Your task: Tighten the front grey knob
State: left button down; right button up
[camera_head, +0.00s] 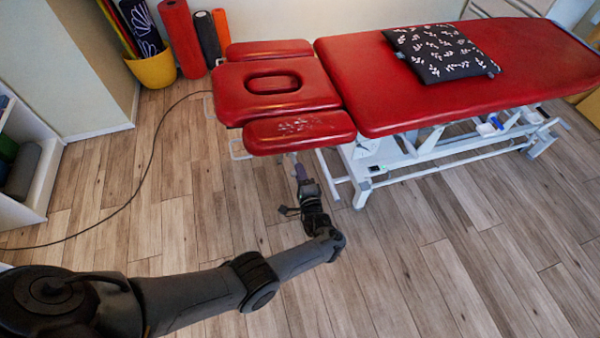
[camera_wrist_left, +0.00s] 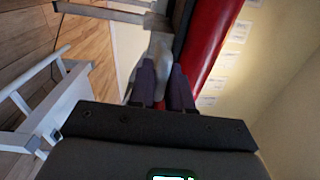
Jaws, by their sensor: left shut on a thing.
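The red treatment table (camera_head: 450,75) has a headrest section (camera_head: 235,95) with a separate near side pad (camera_head: 270,136). My left gripper (camera_head: 299,172) is just under the outer edge of this pad. In the left wrist view, the purple fingers of my left gripper (camera_wrist_left: 163,84) are shut on the grey knob (camera_wrist_left: 158,50), beside the red cushion edge (camera_wrist_left: 208,40). In the head view the knob is too small and covered to make out clearly. My right gripper is in neither view.
The table's white frame (camera_head: 360,196) stands right of my gripper. A black cable (camera_head: 145,180) runs over the wooden floor (camera_head: 430,270). A patterned cushion (camera_head: 440,52) lies on the table. A yellow bucket (camera_head: 153,70) and rolled mats (camera_head: 182,40) stand at the back left.

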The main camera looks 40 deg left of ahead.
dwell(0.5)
pick_arm(q)
jog(key=c, duration=1.1)
grip_release()
jog(key=shift+c, duration=0.2)
